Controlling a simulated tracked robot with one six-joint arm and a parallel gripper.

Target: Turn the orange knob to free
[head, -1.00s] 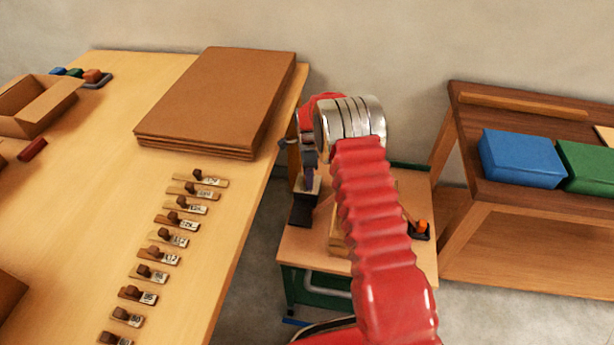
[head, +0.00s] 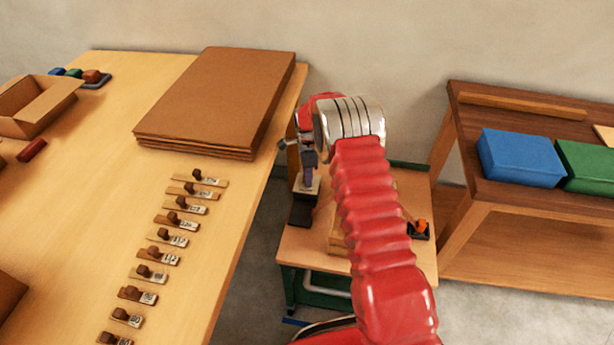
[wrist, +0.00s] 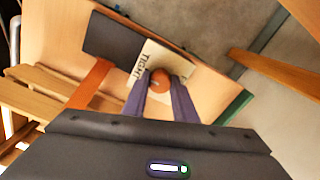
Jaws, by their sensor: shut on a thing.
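The orange knob (wrist: 160,78) shows in the wrist view, on a pale plate (wrist: 150,56) with dark lettering that appears to read "TIGHT". My gripper (wrist: 160,88) has its two grey-purple fingers on either side of the knob and is shut on it. A dark block (wrist: 112,40) lies beside the plate. In the head view my gripper (head: 308,180) points down at the left side of a small wooden cart top (head: 300,245). There the knob is hidden by the fingers, and its pointing direction cannot be told.
A second small orange piece (head: 422,226) sits on a black base at the cart's right. A large workbench (head: 70,180) with a brown board stack (head: 215,100) and labelled wooden pieces is left. A darker table (head: 540,205) with blue and green boxes is right.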

